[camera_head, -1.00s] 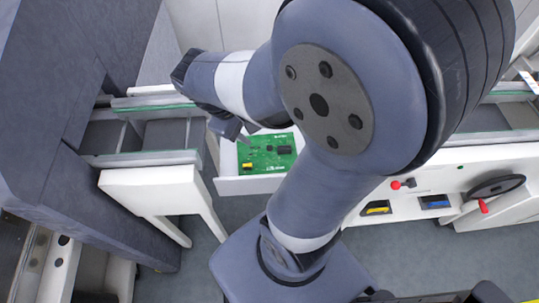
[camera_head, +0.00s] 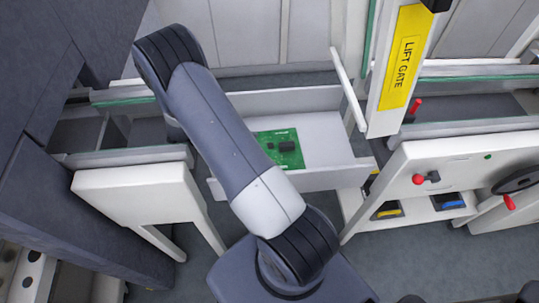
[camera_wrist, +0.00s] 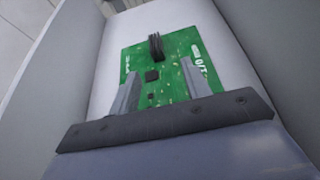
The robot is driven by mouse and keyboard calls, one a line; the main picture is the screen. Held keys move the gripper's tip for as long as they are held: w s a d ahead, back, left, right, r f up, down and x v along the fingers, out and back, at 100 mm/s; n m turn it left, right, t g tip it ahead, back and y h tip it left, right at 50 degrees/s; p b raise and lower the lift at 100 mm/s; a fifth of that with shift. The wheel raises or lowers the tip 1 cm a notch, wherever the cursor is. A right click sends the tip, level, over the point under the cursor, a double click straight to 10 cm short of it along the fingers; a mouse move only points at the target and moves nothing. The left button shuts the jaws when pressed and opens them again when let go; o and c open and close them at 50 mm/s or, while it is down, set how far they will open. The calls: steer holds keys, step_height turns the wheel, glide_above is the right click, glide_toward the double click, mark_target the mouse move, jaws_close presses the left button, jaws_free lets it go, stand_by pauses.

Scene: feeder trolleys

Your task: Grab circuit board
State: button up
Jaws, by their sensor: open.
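A green circuit board (camera_head: 288,150) with dark components lies flat in a white open-topped tray (camera_head: 330,178) in the head view. My arm covers the board's left part there. In the wrist view the board (camera_wrist: 178,50) fills the middle, with a tall black component standing on it. My gripper (camera_wrist: 160,78) is open, its two grey fingers apart and pointing at the board. The fingers overlap the board's near part in this view, with nothing held between them. I cannot tell whether the fingertips touch it. My gripper is hidden behind my arm in the head view.
Tray walls (camera_wrist: 250,30) rise on both sides. A white gate post with a yellow "LIFT GATE" sign (camera_head: 403,58) stands to the tray's right. A left trolley rail (camera_head: 125,158) and a right white panel with red-knobbed controls (camera_head: 425,178) flank the tray.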

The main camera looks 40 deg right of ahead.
mark_target(280, 145)
steer(key=shift+d+f, duration=0.15)
steer(key=shift+f, duration=0.3)
steer(key=x, duration=0.5)
steer(key=shift+d, duration=0.2)
steer(key=x, duration=0.2)
steer(key=p+x, duration=0.1)
steer(key=x, duration=0.1)
steer(key=shift+w+d+r, duration=0.15)
steer(key=shift+d+r, duration=0.05)
steer(key=shift+d, duration=0.1)
steer(key=shift+s+d+f, duration=0.25)
steer(key=shift+d+f, duration=0.05)
steer(key=shift+d, duration=0.15)
steer(key=shift+c, duration=0.5)
jaws_close()
